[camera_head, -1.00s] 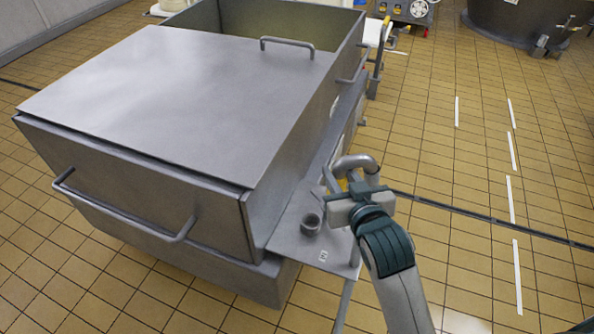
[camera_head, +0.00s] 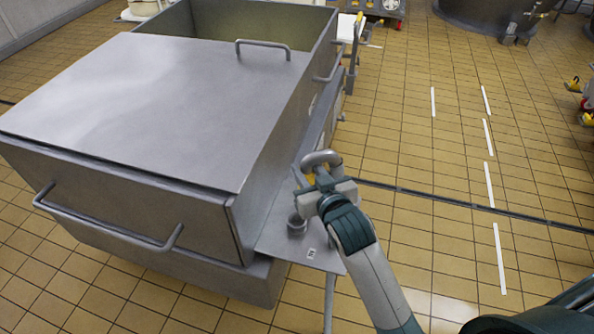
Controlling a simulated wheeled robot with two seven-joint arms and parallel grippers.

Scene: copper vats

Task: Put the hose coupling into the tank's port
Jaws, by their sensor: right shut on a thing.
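The tank is a large grey metal box (camera_head: 150,100) on the left, with a small ledge (camera_head: 270,243) on its right side. A short upright round port (camera_head: 297,226) stands on that ledge, with a dark opening at its top. My right gripper (camera_head: 313,181) is shut on the hose coupling (camera_head: 324,158), a curved grey metal pipe piece. It holds the coupling above and slightly right of the port, apart from it. The coupling's lower end is mostly hidden behind the gripper. My left gripper is not in view.
The tank has a front bar handle (camera_head: 108,222) and a handle on its lid (camera_head: 263,48). A wheeled machine (camera_head: 385,8) and a dark round vat (camera_head: 490,14) stand at the back. The tiled floor to the right is largely clear.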

